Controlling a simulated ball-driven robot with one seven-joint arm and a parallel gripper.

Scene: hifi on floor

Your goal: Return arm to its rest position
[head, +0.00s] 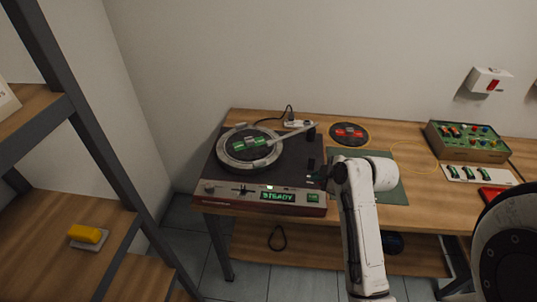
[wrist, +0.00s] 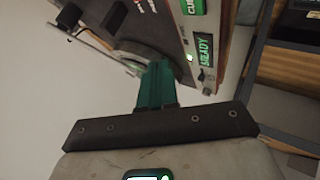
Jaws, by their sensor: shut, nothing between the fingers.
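The record player (head: 290,175) stands at the left of the bench; its front display (head: 277,196) reads STEADY. Its pale tonearm (head: 295,131) runs from a pivot at the back right to over the right part of the round platter (head: 223,149). I cannot tell whether its tip touches. My gripper (head: 322,176) is shut and empty near the player's front right corner, apart from the tonearm. In the wrist view, its teal fingers (wrist: 155,82) are together, pointing towards the player (wrist: 172,22). The platter edge (wrist: 130,58) shows beyond them; the fingers hide part of the player.
A green mat (head: 392,190) lies right of the player, partly behind my arm. A round red-and-black piece (head: 348,133) lies behind. A green control box (head: 465,142) and a white strip (head: 480,174) stand at the right. A shelf (head: 60,235) with a yellow block (head: 86,234) is at the left.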

